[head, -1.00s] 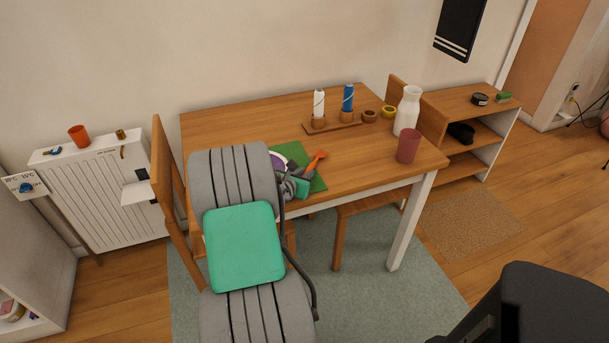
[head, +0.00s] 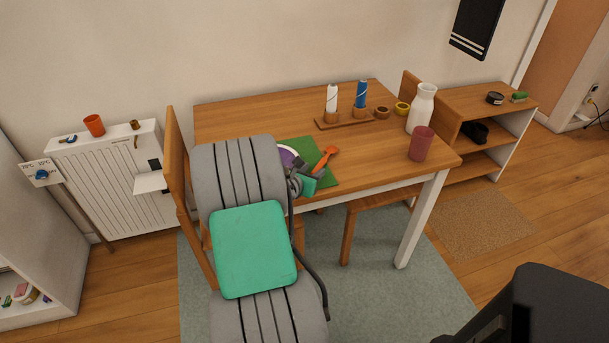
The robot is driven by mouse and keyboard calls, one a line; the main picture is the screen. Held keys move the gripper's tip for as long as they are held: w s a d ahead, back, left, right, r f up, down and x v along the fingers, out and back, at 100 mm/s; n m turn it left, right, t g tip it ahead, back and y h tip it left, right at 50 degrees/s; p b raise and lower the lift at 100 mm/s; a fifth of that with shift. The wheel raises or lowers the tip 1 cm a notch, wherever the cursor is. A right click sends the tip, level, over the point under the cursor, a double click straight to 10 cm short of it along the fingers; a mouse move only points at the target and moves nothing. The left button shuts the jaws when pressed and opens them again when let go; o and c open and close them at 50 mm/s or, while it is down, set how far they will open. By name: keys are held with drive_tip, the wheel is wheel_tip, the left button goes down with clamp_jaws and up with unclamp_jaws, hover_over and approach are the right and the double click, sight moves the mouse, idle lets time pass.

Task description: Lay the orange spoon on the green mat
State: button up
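The orange spoon (head: 329,153) shows over the right part of the green mat (head: 325,181), its broad end pointing to the upper right. Its lower end meets my gripper (head: 314,174) at the mat's front part. The fingers are small and partly covered by my arm, so I cannot tell whether they are shut on the spoon. I also cannot tell whether the spoon touches the mat. The mat lies at the table's front edge, and my arm hides its left and front parts.
A purple and white round item (head: 287,156) shows partly beside my gripper. A wooden stand with a white bottle (head: 331,99) and a blue bottle (head: 361,94) is at the back of the table (head: 240,115). A white vase (head: 421,108) and a reddish cup (head: 421,143) stand right.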

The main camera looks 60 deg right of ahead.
drive_tip(key=v, duration=0.9)
drive_tip(key=shift+p, duration=0.4)
drive_tip(key=w+a+m+t+y, duration=0.2)
drive_tip(key=w+a+m+y, duration=0.3)
drive_tip(key=a, duration=0.6)
drive_tip(key=w+a+m+t+y, duration=0.1)
drive_tip(key=w+a+m+y, duration=0.2)
drive_tip(key=w+a+m, duration=0.65)
drive_tip(key=s+a+r+m+y, duration=0.1)
drive_tip(key=s+a+y, duration=0.2)
drive_tip(key=a, duration=0.8)
drive_tip(key=s+a+r+m+g+y, duration=0.1)
drive_tip(key=s+a, duration=0.4)
drive_tip(key=a, duration=0.7)
drive_tip(key=shift+s+a+r+m+y, duration=0.25)
drive_tip(key=shift+m+y, duration=0.3)
drive_tip(key=shift+y, duration=0.35)
drive_tip(key=shift+r, duration=0.1)
